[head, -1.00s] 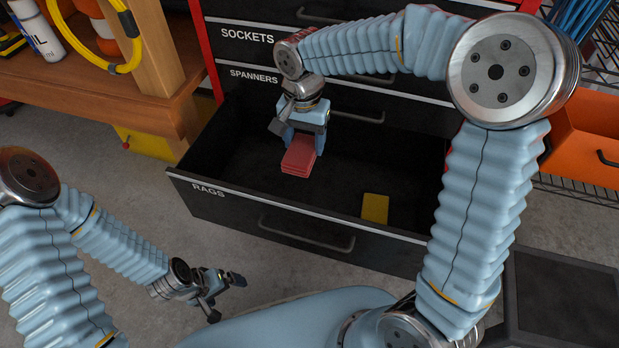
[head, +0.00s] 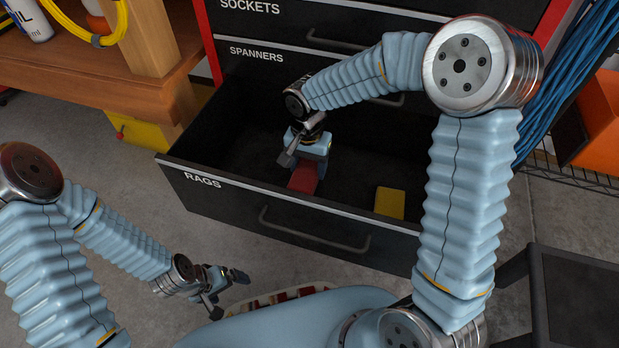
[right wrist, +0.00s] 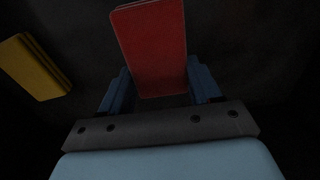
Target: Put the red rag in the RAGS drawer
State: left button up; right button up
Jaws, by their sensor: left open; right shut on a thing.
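The red rag (head: 303,179) is a folded block held in my right gripper (head: 306,166), inside the open RAGS drawer (head: 262,208). In the right wrist view the red rag (right wrist: 150,45) sits between the two blue fingers (right wrist: 155,92), which are shut on it. It is low in the drawer; I cannot tell whether it touches the drawer floor. My left gripper (head: 225,290) is open and empty, outside the drawer to the lower left, above the floor.
A folded yellow cloth (head: 389,203) lies in the drawer to the right of the red rag, and also shows in the right wrist view (right wrist: 35,66). The SPANNERS drawer (head: 265,70) above is shut. A wooden bench (head: 100,62) stands at left, a dark stool-like surface (head: 585,300) at right.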

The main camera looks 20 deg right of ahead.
aim_at(308, 168)
notch_tip(308, 168, down, 4)
jog(key=shift+f+b, duration=0.1)
jog(key=shift+b, duration=0.3)
jog(key=shift+f, duration=0.15)
jog(key=o, duration=1)
jog(key=shift+r, duration=0.55)
notch_tip(308, 168, up, 11)
jog(key=p, duration=0.2)
jog(key=shift+r+p, duration=0.2)
jog(key=shift+p, duration=0.2)
